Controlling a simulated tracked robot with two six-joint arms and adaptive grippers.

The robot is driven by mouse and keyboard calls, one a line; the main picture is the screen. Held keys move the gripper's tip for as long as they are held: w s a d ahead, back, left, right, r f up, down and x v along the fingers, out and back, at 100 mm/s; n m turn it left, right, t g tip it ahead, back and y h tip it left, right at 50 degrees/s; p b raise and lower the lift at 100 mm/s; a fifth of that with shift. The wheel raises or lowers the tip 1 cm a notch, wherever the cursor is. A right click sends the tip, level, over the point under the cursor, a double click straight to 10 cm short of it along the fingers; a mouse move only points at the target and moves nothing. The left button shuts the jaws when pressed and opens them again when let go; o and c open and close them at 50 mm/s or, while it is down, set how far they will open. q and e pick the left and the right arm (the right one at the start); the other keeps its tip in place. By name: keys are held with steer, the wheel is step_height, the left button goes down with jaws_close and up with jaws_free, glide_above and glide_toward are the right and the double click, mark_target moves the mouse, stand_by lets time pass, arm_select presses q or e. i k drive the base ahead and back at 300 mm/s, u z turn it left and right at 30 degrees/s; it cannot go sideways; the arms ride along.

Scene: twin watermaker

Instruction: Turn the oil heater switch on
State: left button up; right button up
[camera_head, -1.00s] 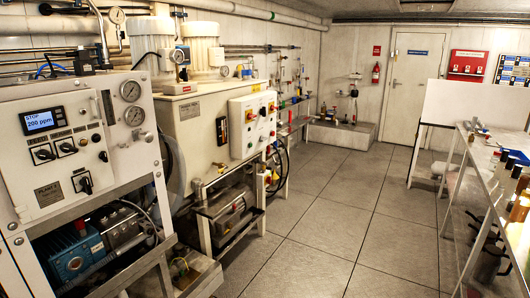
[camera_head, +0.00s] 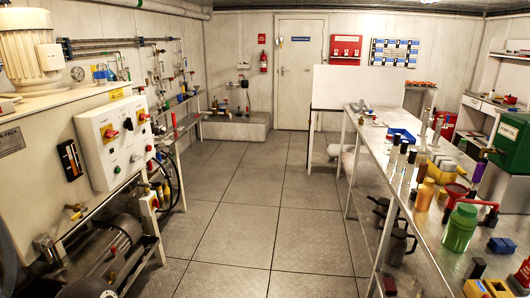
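A white control box (camera_head: 118,158) is mounted at the left on a cream power pack cabinet (camera_head: 35,150). Its front has two red-and-yellow rotary switches, a nearer one (camera_head: 109,132) and a farther one (camera_head: 142,117), with several small coloured buttons below. No label for the oil heater is readable, so I cannot tell which switch it is or how it is set. Neither of my grippers shows in this view.
A grey tiled aisle (camera_head: 240,225) runs clear down the middle to a white door (camera_head: 300,70). A long workbench (camera_head: 366,160) stands at the right, crowded with bottles and tools. A motor (camera_head: 110,245) sits low under the power pack.

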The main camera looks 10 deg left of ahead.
mark_target(134, 158)
steer(key=z, duration=0.2)
steer(key=i, duration=2.6)
steer(key=u, duration=1.3)
steer(key=i, duration=0.9)
steer(key=u, duration=0.6)
steer(key=k, duration=0.8)
steer(key=u, duration=0.2)
steer(key=i, duration=0.85)
steer(key=z, duration=0.05)
